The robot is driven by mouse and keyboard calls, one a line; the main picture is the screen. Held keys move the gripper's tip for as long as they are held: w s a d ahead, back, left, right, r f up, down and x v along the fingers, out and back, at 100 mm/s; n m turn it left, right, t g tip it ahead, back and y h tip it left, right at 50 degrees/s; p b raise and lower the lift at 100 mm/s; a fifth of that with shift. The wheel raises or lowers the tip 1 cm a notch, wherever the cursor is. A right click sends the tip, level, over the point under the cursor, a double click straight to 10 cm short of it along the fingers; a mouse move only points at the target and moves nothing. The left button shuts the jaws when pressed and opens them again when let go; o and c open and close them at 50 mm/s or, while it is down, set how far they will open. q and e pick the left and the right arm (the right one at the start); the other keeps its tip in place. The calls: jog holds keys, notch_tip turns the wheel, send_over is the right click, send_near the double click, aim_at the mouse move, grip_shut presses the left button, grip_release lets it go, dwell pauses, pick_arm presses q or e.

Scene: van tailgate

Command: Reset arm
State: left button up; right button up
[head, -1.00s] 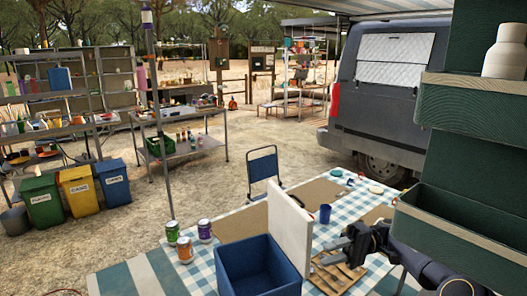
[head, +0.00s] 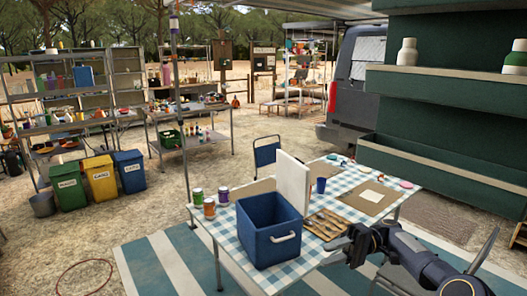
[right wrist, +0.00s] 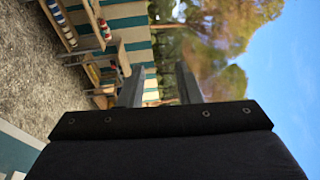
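My right arm reaches in from the lower right of the head view, with its dark gripper (head: 352,245) pointing left in front of the near right edge of the checkered table (head: 228,230). In the right wrist view the two fingers of my right gripper (right wrist: 160,88) stand apart with nothing visible between them. My left arm and gripper are out of view.
On the table are a blue cooler (head: 268,240) with its white lid up, several cans, a blue cup (head: 320,185) and a wooden slatted board (head: 326,224). Green shelves (head: 440,160) with bottles stand close on the right. Striped mat (head: 165,262) lies left.

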jog(key=s+a+r+m+t+h, duration=0.1)
jog(key=s+r+m+t+h, duration=0.2)
jog(key=s, duration=0.4)
jog(key=s+a+r+m+t+h, duration=0.1)
jog(key=s+a+r+t+h, duration=0.2)
jog(key=s, duration=0.5)
jog(key=s+d+f+m+t+h, duration=0.1)
jog(key=s+d+f+t+h, duration=0.2)
jog(key=s, duration=0.6)
jog(key=s+d+f+m+t+h, duration=0.1)
jog(key=s+d+f+t+h, duration=0.3)
jog(key=s+f, duration=0.3)
jog(key=shift+s+d+m+t, duration=0.3)
jog(key=shift+s+d+t, duration=0.1)
jog(key=shift+s, duration=0.7)
